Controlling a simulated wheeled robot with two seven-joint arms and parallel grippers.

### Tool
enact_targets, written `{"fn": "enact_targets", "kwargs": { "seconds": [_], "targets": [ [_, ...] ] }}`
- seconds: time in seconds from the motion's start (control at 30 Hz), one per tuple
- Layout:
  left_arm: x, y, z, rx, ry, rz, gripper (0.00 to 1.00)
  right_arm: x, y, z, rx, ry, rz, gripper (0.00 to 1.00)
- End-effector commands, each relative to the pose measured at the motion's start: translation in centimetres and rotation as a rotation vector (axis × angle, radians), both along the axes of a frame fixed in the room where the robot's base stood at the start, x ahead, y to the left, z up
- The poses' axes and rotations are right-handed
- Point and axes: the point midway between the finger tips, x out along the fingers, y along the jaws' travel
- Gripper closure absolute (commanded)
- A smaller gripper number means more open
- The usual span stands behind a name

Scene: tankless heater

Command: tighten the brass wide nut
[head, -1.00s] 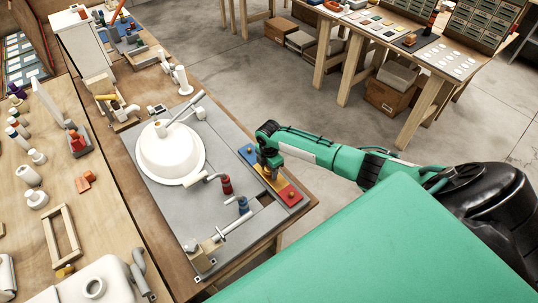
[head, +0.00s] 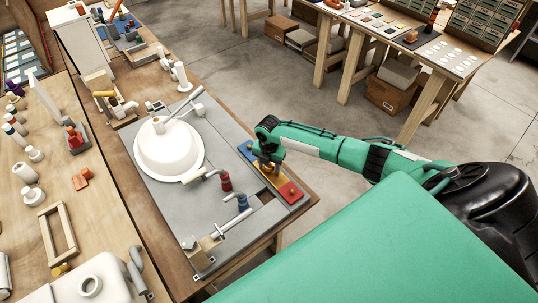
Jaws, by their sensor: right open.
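A strip with blue, yellow and red sections (head: 290,194) lies along the right edge of the grey board. A small brass-coloured piece (head: 268,168) is on its yellow section, partly hidden by my right gripper. Other small brass-coloured pieces sit on the blue section (head: 245,151) and the red section; I cannot tell which piece is the wide nut. My right gripper (head: 267,162) is open and points down right over the piece on the yellow section. I cannot tell whether its fingers touch that piece. My left gripper is not in view.
The grey board (head: 160,205) carries a white round basin (head: 168,158), a red-handled valve (head: 226,182), a blue-handled valve (head: 243,203) and a metal pipe (head: 232,224). A wooden table (head: 60,110) with loose fittings stands at left.

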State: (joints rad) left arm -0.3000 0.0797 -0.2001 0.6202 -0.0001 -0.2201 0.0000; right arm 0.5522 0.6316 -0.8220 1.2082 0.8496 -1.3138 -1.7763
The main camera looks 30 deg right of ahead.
Motion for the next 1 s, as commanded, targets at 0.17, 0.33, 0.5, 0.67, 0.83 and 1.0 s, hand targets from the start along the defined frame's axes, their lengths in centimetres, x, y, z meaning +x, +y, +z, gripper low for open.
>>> {"fn": "enact_targets", "kwargs": {
  "seconds": [0.17,0.33,0.5,0.67,0.83,1.0],
  "targets": [
    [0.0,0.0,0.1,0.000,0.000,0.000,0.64,0.0,0.0,0.1,0.000,0.000,-0.001,0.49],
    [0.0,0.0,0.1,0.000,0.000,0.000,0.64,0.0,0.0,0.1,0.000,0.000,-0.001,0.69],
    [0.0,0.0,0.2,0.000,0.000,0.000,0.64,0.0,0.0,0.1,0.001,-0.001,-0.002,0.94],
    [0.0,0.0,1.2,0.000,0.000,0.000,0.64,0.0,0.2,0.4,0.002,0.000,-0.108,0.94],
    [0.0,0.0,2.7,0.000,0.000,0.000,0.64,-0.1,0.2,0.5,0.003,0.002,-0.339,0.94],
    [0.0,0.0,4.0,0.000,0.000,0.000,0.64,-0.1,0.2,0.4,0.004,0.001,-0.569,0.94]
  ]
}}
